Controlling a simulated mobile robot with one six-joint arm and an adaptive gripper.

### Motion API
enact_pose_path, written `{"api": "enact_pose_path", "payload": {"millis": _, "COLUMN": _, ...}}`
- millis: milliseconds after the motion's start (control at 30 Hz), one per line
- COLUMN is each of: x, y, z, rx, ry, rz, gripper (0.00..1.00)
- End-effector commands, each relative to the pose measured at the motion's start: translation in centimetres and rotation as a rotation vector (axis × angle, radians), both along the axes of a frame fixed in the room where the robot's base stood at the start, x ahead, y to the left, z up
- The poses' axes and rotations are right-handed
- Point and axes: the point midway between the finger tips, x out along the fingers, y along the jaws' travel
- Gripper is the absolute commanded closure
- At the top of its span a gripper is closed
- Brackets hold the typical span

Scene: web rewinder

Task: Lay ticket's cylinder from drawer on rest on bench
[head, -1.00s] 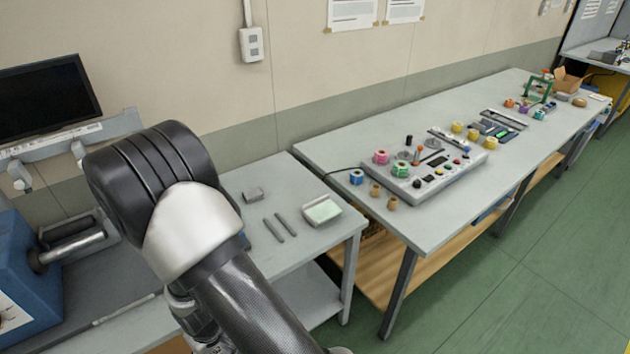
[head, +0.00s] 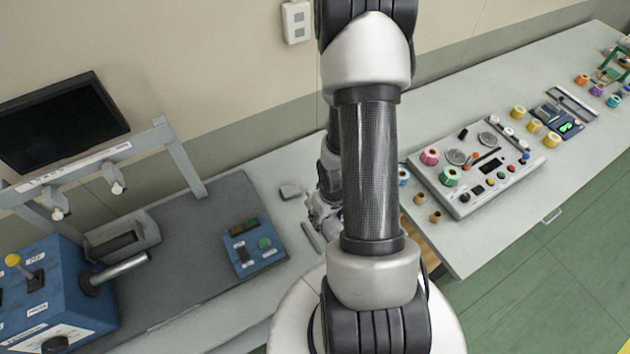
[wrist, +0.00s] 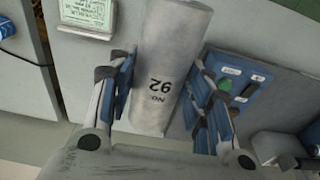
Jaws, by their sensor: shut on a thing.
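My gripper (wrist: 163,80) is shut on a light grey cylinder (wrist: 172,40), with a finger on each side of it. The cylinder carries "NO" and a two-digit number, upside down in the wrist view. A pale green ticket (wrist: 88,12) with print lies at the top left of the wrist view; its text is too small to read. In the head view my gripper (head: 324,215) is partly hidden by my arm, and I cannot make out the cylinder there.
A blue control box (head: 252,245) stands on the dark bench top, with a blue machine (head: 55,295) and its shaft at the left. The right table holds a control panel (head: 475,170) and coloured rolls.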

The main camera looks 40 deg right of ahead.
Motion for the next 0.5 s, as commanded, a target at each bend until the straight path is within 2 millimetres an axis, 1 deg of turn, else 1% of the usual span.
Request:
{"api": "enact_pose_path", "payload": {"millis": 33, "x": -0.3, "y": -0.2, "z": 0.6, "rx": 0.001, "ry": 0.0, "rz": -0.006, "gripper": 1.0}}
{"api": "enact_pose_path", "payload": {"millis": 167, "x": -0.6, "y": -0.4, "z": 0.4, "rx": 0.002, "ry": 0.0, "rz": -0.008, "gripper": 1.0}}
{"api": "enact_pose_path", "payload": {"millis": 500, "x": -0.5, "y": -0.4, "z": -2.6, "rx": 0.001, "ry": -0.001, "rz": -0.007, "gripper": 1.0}}
